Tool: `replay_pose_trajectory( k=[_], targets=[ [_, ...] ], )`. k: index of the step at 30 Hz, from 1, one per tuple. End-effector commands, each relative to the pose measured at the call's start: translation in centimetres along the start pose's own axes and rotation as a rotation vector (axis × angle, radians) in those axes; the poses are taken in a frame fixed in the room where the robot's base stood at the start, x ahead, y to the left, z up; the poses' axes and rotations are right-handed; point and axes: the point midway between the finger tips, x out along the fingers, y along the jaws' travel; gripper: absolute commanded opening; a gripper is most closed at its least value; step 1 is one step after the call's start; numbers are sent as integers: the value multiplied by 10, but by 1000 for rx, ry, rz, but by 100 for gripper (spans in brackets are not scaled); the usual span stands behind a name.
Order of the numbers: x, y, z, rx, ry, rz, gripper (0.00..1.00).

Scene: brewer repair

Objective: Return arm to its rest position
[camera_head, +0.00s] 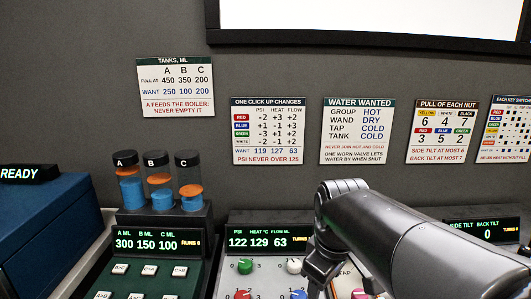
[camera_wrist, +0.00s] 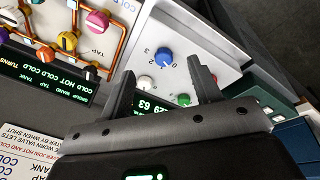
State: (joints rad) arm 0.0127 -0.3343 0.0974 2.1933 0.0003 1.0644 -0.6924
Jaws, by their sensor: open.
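My arm reaches in from the lower right of the head view, and my gripper (camera_head: 318,282) hangs over the panels at the bottom edge, partly cut off. In the wrist view my gripper (camera_wrist: 160,82) shows two dark fingers spread apart with nothing between them. Beyond the fingers is the dial panel (camera_wrist: 192,38) with a blue knob (camera_wrist: 164,57), a white knob (camera_wrist: 145,83) and a green knob (camera_wrist: 183,99). The gripper appears apart from the knobs. No rest position is marked in view.
The tank unit (camera_head: 183,215) shows 300, 150, 100. The dial display (camera_head: 263,241) reads 122, 129, 63. A blue box (camera_head: 50,235) marked READY stands at the left. A tilt display (camera_head: 483,231) is at the right. Signs hang on the grey wall (camera_head: 270,75), clear above the panels.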

Motion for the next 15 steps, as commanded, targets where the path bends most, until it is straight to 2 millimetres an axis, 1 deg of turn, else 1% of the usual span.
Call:
replay_pose_trajectory(
  k=[1, 3, 9, 12, 15],
  targets=[
    [-5, -6, 12, 81, 25, 24, 57],
    [-9, -13, 28, 201, 61, 49, 57],
    [-13, -32, 66, 525, 170, 90, 57],
    [-12, -39, 79, 644, 216, 95, 57],
    [-10, -44, 87, 725, 247, 95, 57]
  ],
)
